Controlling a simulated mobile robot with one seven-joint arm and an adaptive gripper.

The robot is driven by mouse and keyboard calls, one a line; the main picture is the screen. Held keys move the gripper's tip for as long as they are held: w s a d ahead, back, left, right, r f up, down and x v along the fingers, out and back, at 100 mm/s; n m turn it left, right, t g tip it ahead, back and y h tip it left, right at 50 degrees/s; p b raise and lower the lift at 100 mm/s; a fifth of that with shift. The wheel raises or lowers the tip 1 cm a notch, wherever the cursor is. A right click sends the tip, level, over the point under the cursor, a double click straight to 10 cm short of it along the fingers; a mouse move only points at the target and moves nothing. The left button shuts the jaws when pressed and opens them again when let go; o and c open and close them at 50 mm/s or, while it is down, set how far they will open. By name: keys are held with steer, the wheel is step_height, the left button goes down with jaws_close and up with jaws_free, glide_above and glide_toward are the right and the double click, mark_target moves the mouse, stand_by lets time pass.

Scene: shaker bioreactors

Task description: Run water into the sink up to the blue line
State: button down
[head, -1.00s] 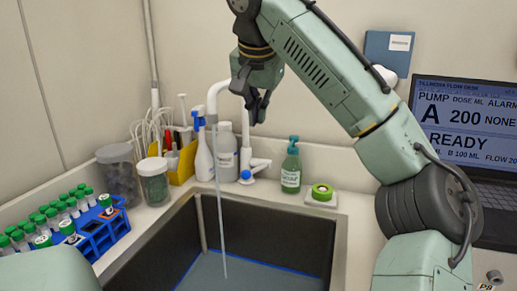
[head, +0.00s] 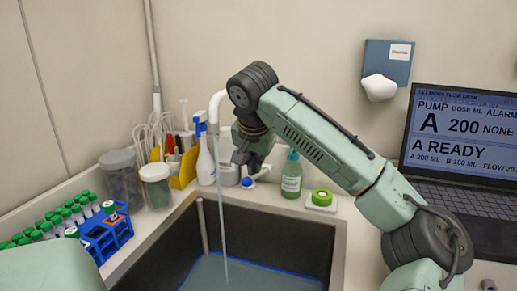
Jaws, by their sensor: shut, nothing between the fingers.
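The dark sink (head: 275,235) is in the lower middle of the head view. A thin stream of water (head: 222,215) falls from the white tap (head: 216,105) into it. Grey-blue water (head: 212,272) covers the bottom. The blue line (head: 285,269) runs along the sink walls, and the water's edge looks close to it; I cannot tell whether it is level with it. The white tap lever with its blue cap (head: 247,182) is behind the sink. My gripper (head: 246,168) is shut and empty just above the lever; I cannot tell whether they touch.
A green soap bottle (head: 291,175) and a green tape roll (head: 321,197) stand right of the lever. A spray bottle (head: 205,160), jars (head: 156,185) and a blue tube rack (head: 110,238) are on the left. A laptop (head: 465,140) is at the right.

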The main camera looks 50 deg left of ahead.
steer(key=shift+s+f, duration=0.1)
steer(key=shift+f, duration=0.15)
steer(key=t+b, duration=0.1)
steer(key=b, duration=0.1)
steer(key=f+t+y+b, duration=0.1)
steer(key=b, duration=0.2)
steer(key=shift+s+d+f+b, duration=0.2)
steer(key=shift+s+f+b, duration=0.05)
steer(key=shift+s+b, duration=0.15)
steer(key=shift+r, duration=0.15)
